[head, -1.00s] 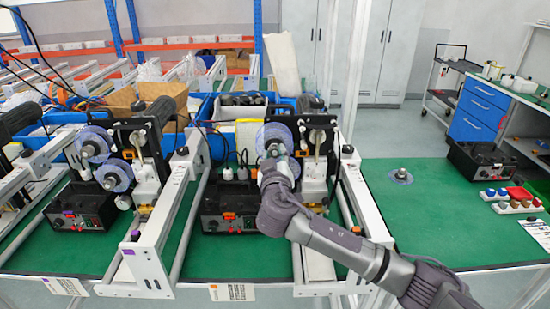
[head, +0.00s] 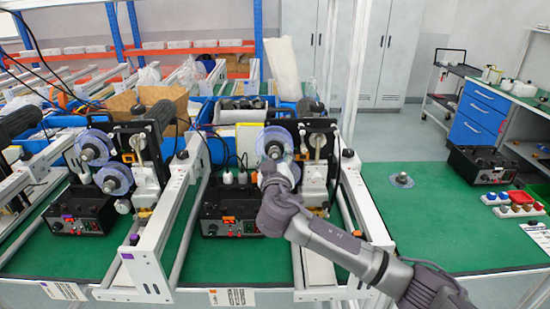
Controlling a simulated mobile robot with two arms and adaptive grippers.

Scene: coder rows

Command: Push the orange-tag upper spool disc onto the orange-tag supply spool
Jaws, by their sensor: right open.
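The orange-tag machine stands in the middle, with an orange tag (head: 229,219) on its black control box. A translucent bluish disc (head: 266,133), the upper spool disc, sits upright at the upper left of that machine's dark plate. The supply spool behind it is mostly hidden, so I cannot tell whether the disc is fully seated. My right gripper (head: 273,158) is open, directly in front of the disc's lower middle, and covers its hub. I cannot tell whether its fingertips touch the disc. My left gripper is not in view.
A purple-tag machine with two similar discs (head: 117,180) stands to the left. White rails (head: 368,212) flank the middle machine. A small flat disc with a hub (head: 403,180) lies on the green table at right, with free room around it.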

